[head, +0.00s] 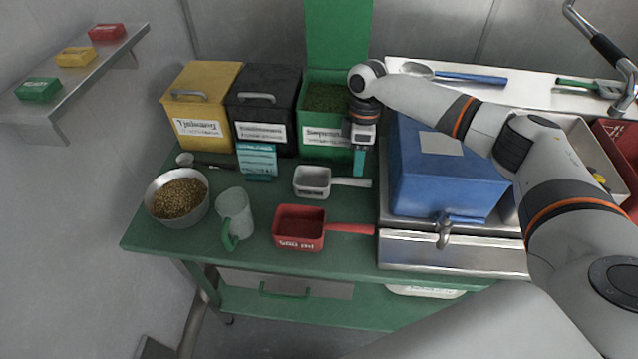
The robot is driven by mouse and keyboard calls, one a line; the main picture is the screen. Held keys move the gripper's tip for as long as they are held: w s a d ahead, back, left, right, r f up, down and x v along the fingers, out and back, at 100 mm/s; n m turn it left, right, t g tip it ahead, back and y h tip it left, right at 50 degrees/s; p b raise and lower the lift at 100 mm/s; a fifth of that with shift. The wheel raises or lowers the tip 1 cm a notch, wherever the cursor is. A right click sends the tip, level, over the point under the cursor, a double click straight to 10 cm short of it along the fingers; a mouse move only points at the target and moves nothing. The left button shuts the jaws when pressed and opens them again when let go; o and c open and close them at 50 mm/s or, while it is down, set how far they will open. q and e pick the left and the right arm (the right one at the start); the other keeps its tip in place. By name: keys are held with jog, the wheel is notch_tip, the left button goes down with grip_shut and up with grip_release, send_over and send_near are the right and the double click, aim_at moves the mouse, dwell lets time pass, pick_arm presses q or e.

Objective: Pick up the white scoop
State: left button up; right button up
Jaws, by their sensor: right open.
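The white scoop (312,182) lies on the green table, its bowl to the left and its handle pointing right. My right gripper (359,172) points down over the handle's right part, and its teal fingertips are close to the handle. I cannot tell whether they touch it. The right gripper is open and holds nothing that I can see. My left gripper is not in view.
A red scoop (300,228) lies just in front. A clear jug (235,217) and a bowl of grain (178,196) stand left. Yellow (202,105), black (262,112) and green (322,140) bins stand behind. A blue box (445,175) is close on the right.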

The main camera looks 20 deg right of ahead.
aim_at(355, 179)
jog(key=f, duration=0.2)
jog(key=f+p, duration=0.1)
jog(key=f, duration=0.1)
jog(key=s+a+f, duration=0.1)
jog(key=f, duration=0.2)
jog(key=shift+f, duration=0.1)
jog(key=shift+w, duration=0.1)
grip_shut()
